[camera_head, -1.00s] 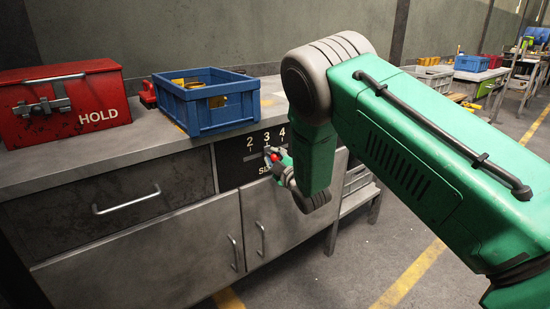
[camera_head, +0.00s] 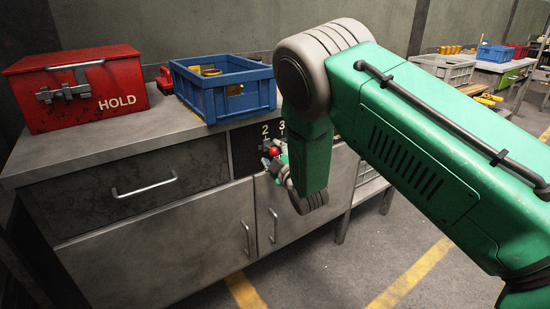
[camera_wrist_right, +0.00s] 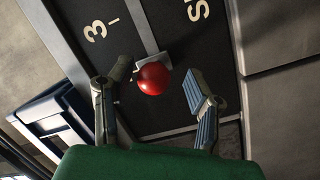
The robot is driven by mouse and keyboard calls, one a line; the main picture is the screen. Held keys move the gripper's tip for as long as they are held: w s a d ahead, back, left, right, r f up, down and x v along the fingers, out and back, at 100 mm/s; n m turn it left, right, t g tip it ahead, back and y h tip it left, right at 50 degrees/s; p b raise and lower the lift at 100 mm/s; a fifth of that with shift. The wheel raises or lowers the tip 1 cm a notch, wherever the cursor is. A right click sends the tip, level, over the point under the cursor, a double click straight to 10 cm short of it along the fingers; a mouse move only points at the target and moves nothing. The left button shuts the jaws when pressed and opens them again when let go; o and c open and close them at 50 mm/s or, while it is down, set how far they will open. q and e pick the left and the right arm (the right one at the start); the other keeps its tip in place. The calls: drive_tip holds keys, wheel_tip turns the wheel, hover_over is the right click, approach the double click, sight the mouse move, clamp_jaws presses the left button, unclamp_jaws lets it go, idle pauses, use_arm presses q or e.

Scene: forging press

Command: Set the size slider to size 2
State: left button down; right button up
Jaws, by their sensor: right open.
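The size slider panel (camera_head: 241,152) is dark, on the front of the grey bench, with 2 and 3 visible. Its red ball knob (camera_head: 275,151) appears below and between the 2 and 3 in the head view. In the right wrist view the red knob (camera_wrist_right: 152,78) sits at the end of a pale bar, offset from the 3 toward the bottom of the picture. My right gripper (camera_wrist_right: 157,78) is open, one finger on each side of the knob; I cannot tell whether either touches. My arm hides the panel's right side. My left gripper is out of view.
A red HOLD box (camera_head: 78,88) and a blue crate (camera_head: 222,92) stand on the bench top (camera_head: 120,135). Below are a drawer with a handle (camera_head: 144,185) and cabinet doors with handles. The floor in front is clear.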

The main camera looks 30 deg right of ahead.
drive_tip(key=s+a, duration=0.1)
drive_tip(key=s, duration=1)
drive_tip(key=shift+s+f, duration=0.15)
drive_tip(key=shift+s, duration=0.25)
drive_tip(key=shift+a, duration=0.1)
